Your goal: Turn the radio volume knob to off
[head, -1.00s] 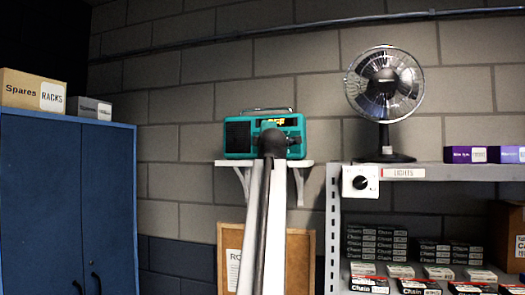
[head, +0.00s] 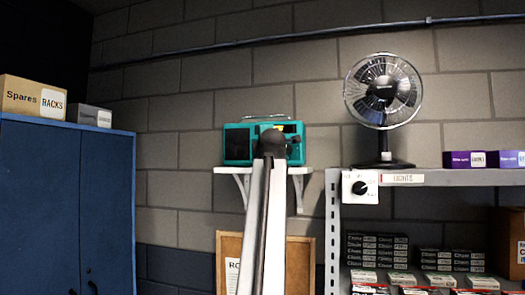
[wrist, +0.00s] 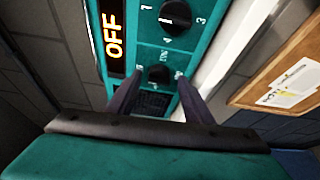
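The teal radio (head: 238,143) stands on a small white wall shelf, with its right part hidden behind my arm in the head view. In the wrist view its front panel (wrist: 205,60) fills the upper middle, turned sideways. Its display (wrist: 114,38) reads OFF in orange letters. A large black knob (wrist: 176,16) with numbers around it is at the top. A smaller black knob (wrist: 158,73) is below it, its label too small to read. My gripper (wrist: 157,82) is open, with its fingertips on either side of the smaller knob; contact cannot be told.
The white shelf (head: 222,170) is under the radio. A cork board (head: 228,245) hangs below it. To the right, a metal rack (head: 430,178) carries a fan (head: 384,90) and a switch box (head: 360,187). A blue cabinet (head: 60,190) stands left.

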